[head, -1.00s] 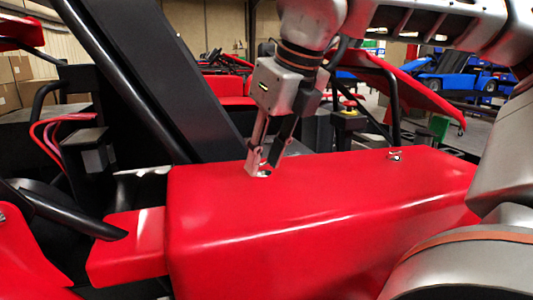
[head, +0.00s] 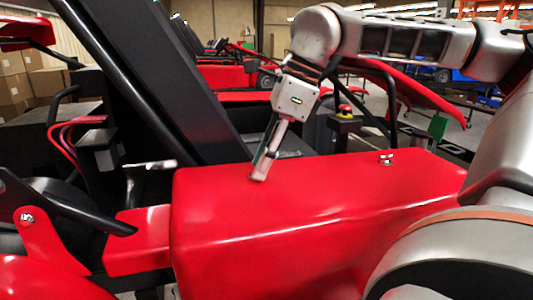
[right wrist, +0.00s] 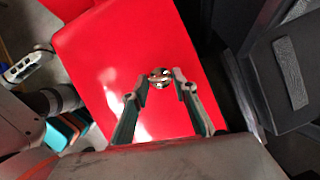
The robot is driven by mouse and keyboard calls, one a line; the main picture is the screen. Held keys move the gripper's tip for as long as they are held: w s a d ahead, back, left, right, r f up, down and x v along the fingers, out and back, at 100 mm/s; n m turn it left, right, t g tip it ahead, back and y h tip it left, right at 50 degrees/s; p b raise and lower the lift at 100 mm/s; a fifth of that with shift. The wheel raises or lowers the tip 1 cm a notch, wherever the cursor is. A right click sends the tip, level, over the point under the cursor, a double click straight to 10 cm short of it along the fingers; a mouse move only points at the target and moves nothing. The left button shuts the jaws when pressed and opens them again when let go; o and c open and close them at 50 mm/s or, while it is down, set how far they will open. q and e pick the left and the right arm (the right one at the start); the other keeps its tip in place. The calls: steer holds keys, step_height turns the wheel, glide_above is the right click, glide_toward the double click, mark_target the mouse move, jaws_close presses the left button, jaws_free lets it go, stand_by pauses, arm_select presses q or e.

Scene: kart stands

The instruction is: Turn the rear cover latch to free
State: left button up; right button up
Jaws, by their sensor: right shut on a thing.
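The red rear cover (head: 300,230) fills the lower middle of the head view. The rear cover latch, a small round shiny metal piece (right wrist: 160,77), sits on it in the right wrist view, between the fingertips. My right gripper (head: 259,176) reaches down to the cover's top near its far left edge and is shut on the latch; it also shows in the right wrist view (right wrist: 160,89). In the head view the fingers hide this latch. How far the latch is turned is hard to tell.
A second small metal latch (head: 386,158) is on the cover further right. A thick black slanted post (head: 140,80) rises behind and left of the gripper. A yellow box with a red button (head: 345,113) stands behind the cover.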

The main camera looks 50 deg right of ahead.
steer(key=shift+w+d+r+n+g+y+p, duration=0.15)
steer(key=shift+n+g+p, duration=0.2)
steer(key=shift+n, duration=0.35)
steer(key=shift+s+a+f+n+g+y+p, duration=0.15)
steer(key=shift+n+p, duration=0.3)
steer(key=shift+n, duration=0.25)
steer(key=shift+w+d, duration=0.1)
steer(key=o, duration=1.1)
steer(key=shift+r, duration=0.15)
steer(key=v, duration=1.1)
steer(key=shift+d+r, duration=0.15)
steer(key=shift+r, duration=0.25)
